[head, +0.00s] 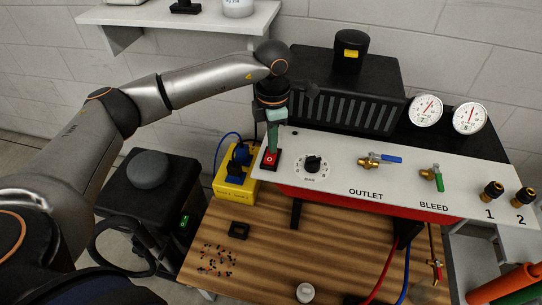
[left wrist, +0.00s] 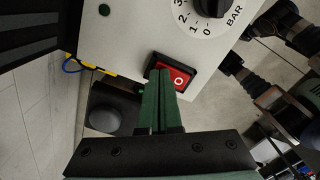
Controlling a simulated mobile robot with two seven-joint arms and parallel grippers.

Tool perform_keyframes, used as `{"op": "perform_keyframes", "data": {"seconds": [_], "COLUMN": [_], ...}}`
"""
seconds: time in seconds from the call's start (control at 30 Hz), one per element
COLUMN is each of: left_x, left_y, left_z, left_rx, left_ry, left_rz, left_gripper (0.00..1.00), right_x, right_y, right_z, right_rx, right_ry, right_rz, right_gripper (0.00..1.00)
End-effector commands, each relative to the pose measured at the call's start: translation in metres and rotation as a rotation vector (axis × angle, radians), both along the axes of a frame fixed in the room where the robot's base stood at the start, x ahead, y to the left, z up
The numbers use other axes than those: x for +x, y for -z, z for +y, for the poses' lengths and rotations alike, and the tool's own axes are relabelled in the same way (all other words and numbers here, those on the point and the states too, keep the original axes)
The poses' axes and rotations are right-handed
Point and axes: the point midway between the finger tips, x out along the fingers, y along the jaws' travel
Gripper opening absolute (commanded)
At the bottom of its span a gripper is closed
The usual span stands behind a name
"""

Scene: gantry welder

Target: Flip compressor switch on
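The compressor switch is a red rocker in a black frame on the light control panel. It shows at the panel's left end in the head view (head: 269,160), partly covered by my gripper. In the left wrist view the switch (left wrist: 181,78) shows a white "O" mark. My left gripper (head: 272,149) points down at the switch from above. In the left wrist view its green fingers (left wrist: 160,74) are together with nothing between them. Their tips overlap the switch's edge; I cannot tell whether they touch it.
Right of the switch are a pressure knob (head: 313,164), the outlet valve (head: 378,160), the bleed valve (head: 432,177) and two gauges (head: 425,111). A yellow socket box (head: 234,186) with blue plugs sits left of the panel. The wooden tabletop (head: 262,255) below holds small loose parts.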

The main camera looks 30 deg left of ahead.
Motion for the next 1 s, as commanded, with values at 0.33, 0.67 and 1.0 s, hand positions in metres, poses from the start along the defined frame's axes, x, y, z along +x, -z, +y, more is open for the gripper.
{"op": "perform_keyframes", "data": {"seconds": [0.33, 0.67, 1.0], "left_x": [0.000, 0.000, 0.000], "left_y": [-0.009, -0.037, -0.064], "left_z": [0.000, 0.000, 0.000], "left_rx": [-0.001, 0.000, -0.001], "left_ry": [0.000, 0.000, 0.000], "left_rz": [0.001, 0.000, -0.001], "left_gripper": [0.00, 0.00, 0.00], "right_x": [0.000, 0.000, 0.000], "right_y": [-0.007, -0.026, -0.044], "right_z": [0.000, 0.000, 0.000], "right_rx": [0.000, 0.000, 0.000], "right_ry": [0.000, 0.000, 0.000], "right_rz": [0.000, 0.000, 0.000], "right_gripper": [0.94, 0.94, 0.94]}}
